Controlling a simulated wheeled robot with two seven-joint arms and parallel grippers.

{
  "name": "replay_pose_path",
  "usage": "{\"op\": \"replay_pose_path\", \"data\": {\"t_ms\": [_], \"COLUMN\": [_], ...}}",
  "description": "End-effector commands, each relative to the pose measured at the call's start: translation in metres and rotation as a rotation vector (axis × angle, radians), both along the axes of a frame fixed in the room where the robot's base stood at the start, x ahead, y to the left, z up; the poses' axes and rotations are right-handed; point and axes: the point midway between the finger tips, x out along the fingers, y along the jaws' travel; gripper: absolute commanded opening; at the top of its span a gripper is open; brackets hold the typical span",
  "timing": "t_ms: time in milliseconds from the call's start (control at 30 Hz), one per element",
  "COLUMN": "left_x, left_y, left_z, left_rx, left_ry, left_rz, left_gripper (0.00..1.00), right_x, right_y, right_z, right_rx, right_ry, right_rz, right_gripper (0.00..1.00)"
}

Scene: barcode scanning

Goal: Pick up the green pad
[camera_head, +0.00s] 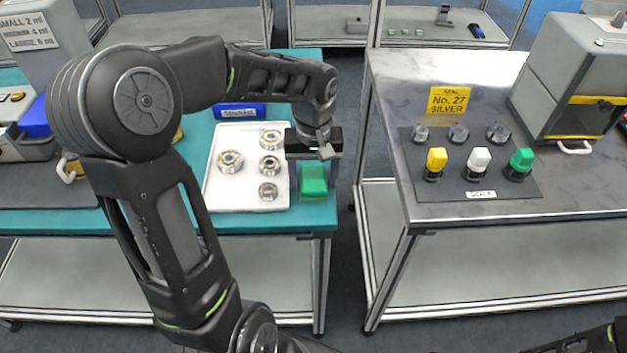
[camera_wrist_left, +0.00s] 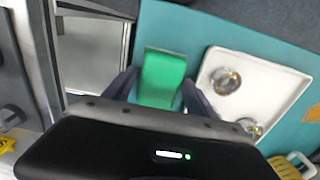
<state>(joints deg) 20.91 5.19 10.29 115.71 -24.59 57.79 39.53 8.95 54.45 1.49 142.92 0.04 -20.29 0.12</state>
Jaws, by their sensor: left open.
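The green pad (camera_head: 313,180) is a small block at the right front part of the teal table, just right of the white tray. In the left wrist view the green pad (camera_wrist_left: 162,78) shows between the two fingers. My left gripper (camera_head: 313,187) is over the pad, pointing down, with one finger on each side of it. The left gripper (camera_wrist_left: 160,95) is open, and a gap shows beside the pad; whether a finger touches it I cannot tell. My right gripper is not seen; only part of my right arm shows at the lower right corner.
The white tray (camera_head: 222,192) with several metal bearings stands close left of the gripper. A blue labelled block (camera_head: 240,111) lies behind it. The teal table's (camera_head: 285,222) right edge is near. Across a gap, the grey table (camera_head: 390,80) holds a dark mat with coloured knobs and a machine.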

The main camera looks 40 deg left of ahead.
Motion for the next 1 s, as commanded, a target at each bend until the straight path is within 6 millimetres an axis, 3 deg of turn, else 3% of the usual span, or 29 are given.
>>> {"op": "replay_pose_path", "data": {"t_ms": [100, 733, 1000], "left_x": [0.0, 0.0, 0.0002], "left_y": [0.0, 0.0, 0.0001], "left_z": [0.0002, 0.0002, 0.0019], "left_rx": [0.0, 0.0, 0.001], "left_ry": [0.0, 0.0, -0.001], "left_rz": [0.0, 0.0, 0.0], "left_gripper": [0.65, 0.14, 0.14], "right_x": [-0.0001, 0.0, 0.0], "right_y": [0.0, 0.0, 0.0], "right_z": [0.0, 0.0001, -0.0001], "right_rx": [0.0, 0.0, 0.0], "right_ry": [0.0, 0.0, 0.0], "right_rz": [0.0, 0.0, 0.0], "right_gripper": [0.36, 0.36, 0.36]}}
